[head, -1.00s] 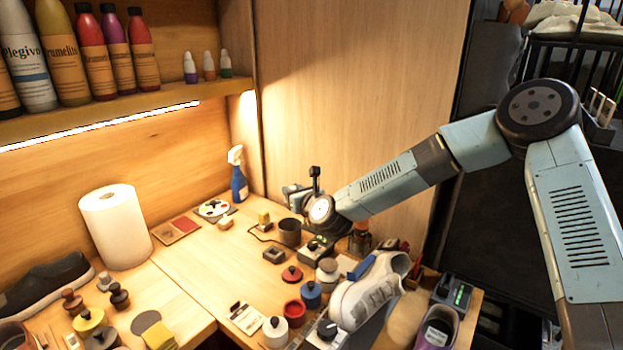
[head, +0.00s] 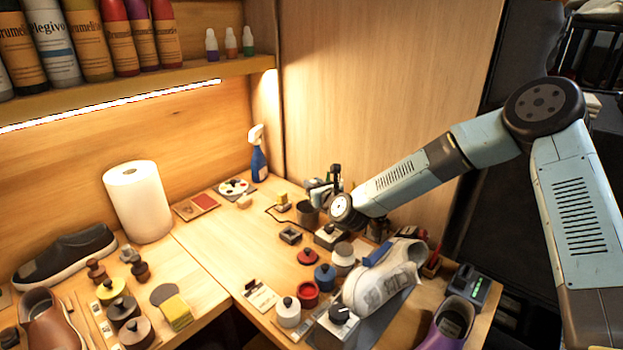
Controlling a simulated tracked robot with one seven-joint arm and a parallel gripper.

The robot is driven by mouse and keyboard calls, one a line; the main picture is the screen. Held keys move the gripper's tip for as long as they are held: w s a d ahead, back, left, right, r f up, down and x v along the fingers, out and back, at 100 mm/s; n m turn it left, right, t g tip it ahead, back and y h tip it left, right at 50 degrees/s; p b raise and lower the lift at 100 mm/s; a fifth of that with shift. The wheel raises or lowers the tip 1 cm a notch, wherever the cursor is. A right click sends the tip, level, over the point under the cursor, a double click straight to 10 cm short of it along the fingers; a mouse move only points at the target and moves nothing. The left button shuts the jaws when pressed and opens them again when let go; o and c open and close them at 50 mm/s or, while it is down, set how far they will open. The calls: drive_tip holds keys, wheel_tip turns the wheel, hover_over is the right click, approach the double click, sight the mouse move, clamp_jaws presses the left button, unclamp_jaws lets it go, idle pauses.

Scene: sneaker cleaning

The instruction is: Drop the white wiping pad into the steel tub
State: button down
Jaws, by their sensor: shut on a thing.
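The steel tub (head: 308,216) is the small dark grey round pot on the bench, left of my wrist. My gripper (head: 317,193) is small in the view, just above and beside the tub's rim, partly behind my own wrist. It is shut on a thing. The white wiping pad cannot be made out separately; what shows between the fingers is too small and partly hidden. I cannot tell whether the gripper is straight over the tub's opening.
A white sneaker (head: 383,287) stands in front of my arm. A red pot (head: 308,294), a blue pot (head: 325,277) and a white pot (head: 288,312) crowd its left. A blue spray bottle (head: 258,158) stands behind.

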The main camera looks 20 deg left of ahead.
drive_tip(key=shift+f, duration=0.2)
drive_tip(key=c, duration=0.8)
unclamp_jaws()
drive_tip(key=shift+s, duration=0.1)
drive_tip(key=v, duration=1.3)
drive_tip(key=shift+s+d, duration=0.15)
drive_tip(key=shift+d, duration=0.15)
